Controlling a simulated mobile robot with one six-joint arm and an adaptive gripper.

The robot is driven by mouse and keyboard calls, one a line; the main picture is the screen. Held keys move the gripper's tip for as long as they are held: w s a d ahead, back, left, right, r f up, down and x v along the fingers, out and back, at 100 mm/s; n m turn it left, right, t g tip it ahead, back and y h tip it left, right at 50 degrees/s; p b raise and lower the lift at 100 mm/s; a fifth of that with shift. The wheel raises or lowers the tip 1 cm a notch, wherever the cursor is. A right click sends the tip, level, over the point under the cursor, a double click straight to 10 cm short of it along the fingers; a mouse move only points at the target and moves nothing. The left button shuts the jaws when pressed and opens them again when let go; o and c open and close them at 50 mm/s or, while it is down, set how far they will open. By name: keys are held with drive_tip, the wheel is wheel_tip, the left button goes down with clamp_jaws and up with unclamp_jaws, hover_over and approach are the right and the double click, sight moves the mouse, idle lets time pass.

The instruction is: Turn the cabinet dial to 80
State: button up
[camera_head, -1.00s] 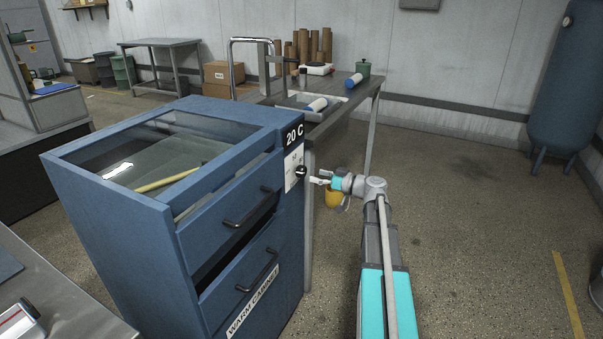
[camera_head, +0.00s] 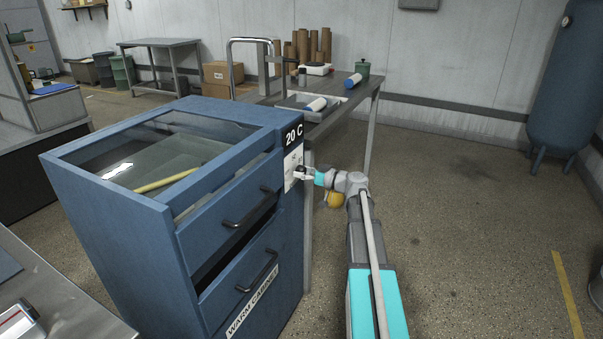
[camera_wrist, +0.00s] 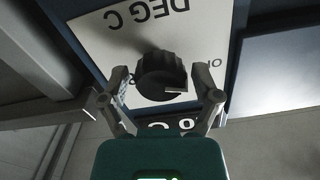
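The blue warm cabinet (camera_head: 180,255) stands left of centre in the head view. Its display (camera_head: 293,135) reads 20 C. Below the display is the white dial plate (camera_head: 291,160). The black ribbed dial (camera_wrist: 163,76) sits on this plate in the wrist view, with a pale pointer mark on its face. My gripper (camera_wrist: 165,88) has one finger on each side of the dial, spread apart, with a visible gap at least on the right. In the head view, my gripper (camera_head: 304,174) is at the plate and covers most of the dial.
The cabinet's upper drawer handle (camera_head: 249,208) and lower drawer handle (camera_head: 259,271) stick out left of my gripper. A work table (camera_head: 345,108) with rolls and a tray stands behind the cabinet. The floor to the right is open.

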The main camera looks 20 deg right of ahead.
drive_tip(key=c, duration=0.8)
drive_tip(key=shift+o, duration=0.2)
